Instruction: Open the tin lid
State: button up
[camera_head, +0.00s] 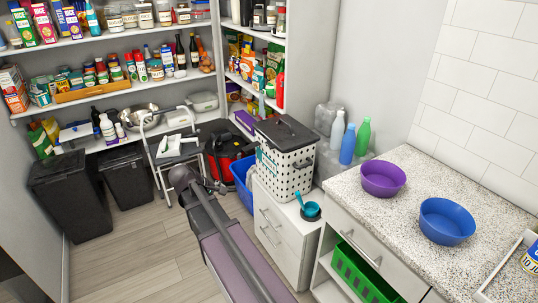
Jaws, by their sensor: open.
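A tall white container with black dots (271,166) stands on a low white drawer unit, right of centre. My arm rises from the bottom centre, left of the container. My gripper is not in view.
A teal scoop (301,203) and a dark bowl (311,213) sit before the container. A step stool (165,160) and blue bin (243,178) stand behind my arm. Floor is free at left.

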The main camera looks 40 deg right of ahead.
jog(key=w+d+n+h+b, duration=0.55)
jog(key=w+d, duration=0.25)
jog(key=d, duration=0.2)
jog(key=n+g+h+b, duration=0.2)
jog(key=n+h+b, duration=0.3)
jog(key=b, duration=0.1)
send_near(268, 145)
jog(key=a, duration=0.3)
jog(key=shift+w+f, duration=0.15)
jog(key=shift+w, duration=0.15)
jog(key=shift+d, duration=0.1)
jog(key=d, duration=0.4)
jog(key=s+d, duration=0.1)
jog(key=d, duration=0.8)
jog(key=shift+s+d, duration=0.25)
jog(key=shift+s, duration=0.1)
